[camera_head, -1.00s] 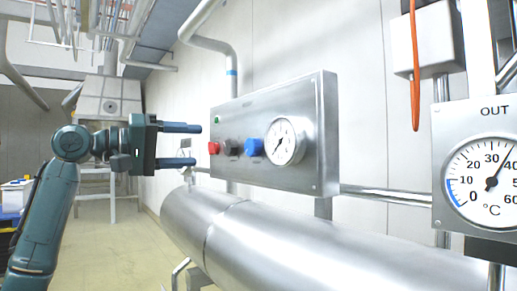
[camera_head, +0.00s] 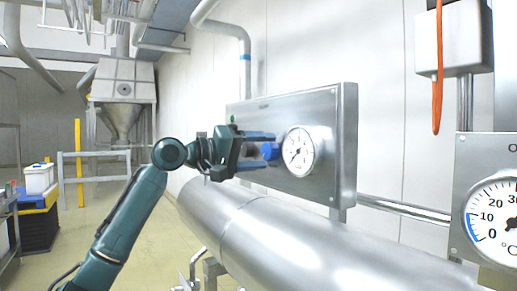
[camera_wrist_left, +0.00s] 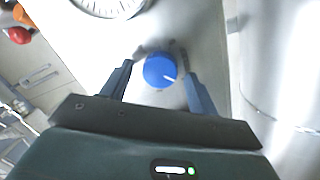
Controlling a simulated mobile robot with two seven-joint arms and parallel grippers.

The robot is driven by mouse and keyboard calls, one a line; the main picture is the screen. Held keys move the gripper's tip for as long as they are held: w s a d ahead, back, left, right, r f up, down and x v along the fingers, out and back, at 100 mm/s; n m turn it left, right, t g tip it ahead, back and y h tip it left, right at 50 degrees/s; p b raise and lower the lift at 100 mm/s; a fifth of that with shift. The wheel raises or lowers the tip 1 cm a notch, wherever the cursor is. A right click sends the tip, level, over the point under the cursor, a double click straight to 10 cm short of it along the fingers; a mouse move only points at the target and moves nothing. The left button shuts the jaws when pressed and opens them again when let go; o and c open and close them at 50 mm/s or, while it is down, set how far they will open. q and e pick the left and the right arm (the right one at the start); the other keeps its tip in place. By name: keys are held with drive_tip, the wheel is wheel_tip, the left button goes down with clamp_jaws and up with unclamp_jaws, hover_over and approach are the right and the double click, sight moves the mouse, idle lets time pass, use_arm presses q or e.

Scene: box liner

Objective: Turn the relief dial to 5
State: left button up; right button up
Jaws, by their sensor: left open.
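A blue dial (camera_head: 271,151) sits on the front of the grey metal control panel (camera_head: 325,105), left of a round white gauge (camera_head: 298,152). In the left wrist view the blue dial (camera_wrist_left: 158,71) shows face on with a white pointer mark; no numbers are readable around it. My left gripper (camera_head: 266,150) is open, its fingers pointing at the panel. In the left wrist view my left gripper (camera_wrist_left: 156,62) has one finger on each side of the dial, with gaps between. My right gripper is not in view.
A large steel pipe (camera_head: 270,235) runs below the panel. A red knob (camera_wrist_left: 19,35) shows at the wrist view's upper left. A thermometer gauge (camera_head: 495,215) stands at the right, and an orange cable (camera_head: 437,70) hangs above. Open floor lies at the left.

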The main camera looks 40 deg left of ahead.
use_arm(q)
drive_tip(key=shift+c, duration=0.2)
drive_tip(key=c, duration=0.9)
drive_tip(key=shift+m, duration=0.3)
